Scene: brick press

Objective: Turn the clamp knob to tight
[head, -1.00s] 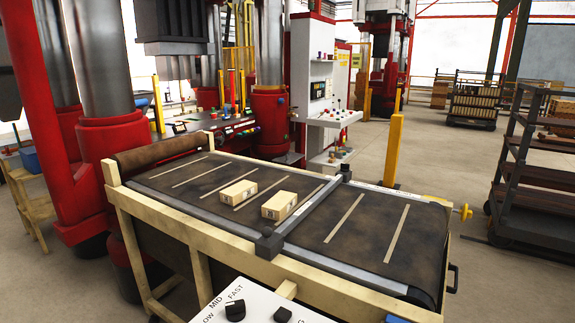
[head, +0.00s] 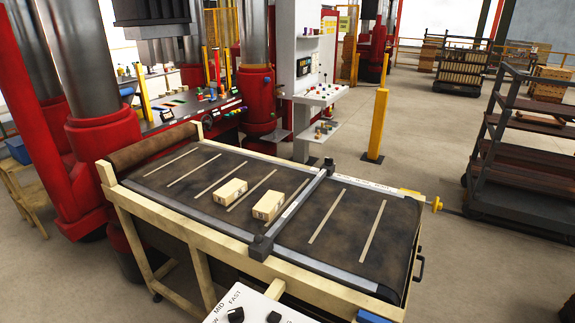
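A white control panel (head: 258,305) is cut off by the bottom edge of the head view. It carries a black knob (head: 236,315) beside the printing "MID" and "FAST", and a second black knob (head: 273,317) to its right. The labels of the second knob are too cut off to read. A yellow knob (head: 437,204) sticks out at the right end of the conveyor. Black blocks (head: 261,247) hold the ends of a bar (head: 296,203) across the belt. I cannot tell which knob is the clamp knob or how it is set. Neither gripper is in view.
Two pale bricks (head: 231,191) lie on the dark conveyor belt (head: 345,245), left of the bar. A yellow post (head: 380,125) stands behind it. A dark shelf rack (head: 520,150) stands at the right. The floor (head: 480,285) at the lower right is clear.

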